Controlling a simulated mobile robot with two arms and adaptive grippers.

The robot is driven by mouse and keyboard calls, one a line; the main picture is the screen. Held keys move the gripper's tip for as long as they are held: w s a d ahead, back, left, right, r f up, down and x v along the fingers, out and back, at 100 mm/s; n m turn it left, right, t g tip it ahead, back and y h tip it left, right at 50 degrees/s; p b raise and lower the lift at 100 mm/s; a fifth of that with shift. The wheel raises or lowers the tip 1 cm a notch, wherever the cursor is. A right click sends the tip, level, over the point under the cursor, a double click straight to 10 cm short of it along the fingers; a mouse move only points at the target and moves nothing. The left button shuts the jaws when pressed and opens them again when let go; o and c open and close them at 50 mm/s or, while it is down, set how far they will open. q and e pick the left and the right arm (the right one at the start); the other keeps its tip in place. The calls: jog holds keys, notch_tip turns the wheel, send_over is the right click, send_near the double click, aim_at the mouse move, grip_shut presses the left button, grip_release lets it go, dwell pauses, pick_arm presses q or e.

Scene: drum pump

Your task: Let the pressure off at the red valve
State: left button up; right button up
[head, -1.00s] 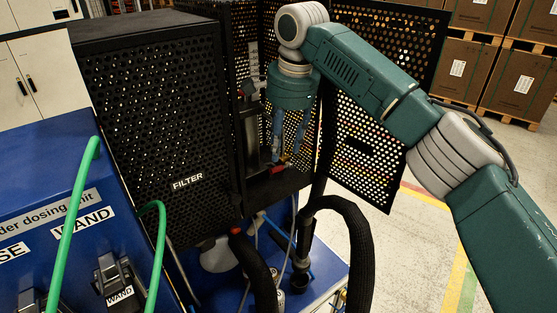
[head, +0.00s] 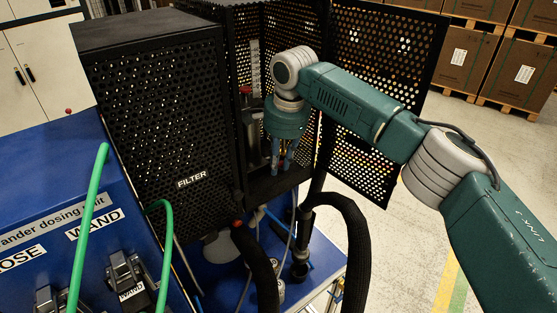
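A red knob (head: 246,90) tops a dark upright fitting just left of the gripper. Another small red part (head: 238,223) sits below the cabinet by a black hose. I cannot tell for sure which red part is the valve. My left gripper is not in view.
The perforated door (head: 385,100) stands open at the right, close to my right arm. Thick black hoses (head: 355,240) loop below the cabinet. A blue dosing unit (head: 50,180) with green hoses (head: 87,220) stands at the left. Boxes on pallets (head: 515,75) stand behind.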

jog(key=shift+w+d+r+g+y, duration=0.2)
jog(key=shift+r+g+y, duration=0.2)
jog(key=shift+y, duration=0.2)
grip_shut()
jog(key=o, duration=0.9)
grip_release()
jog(key=shift+o, duration=0.3)
jog(key=shift+s, duration=0.1)
jog(key=shift+f, duration=0.1)
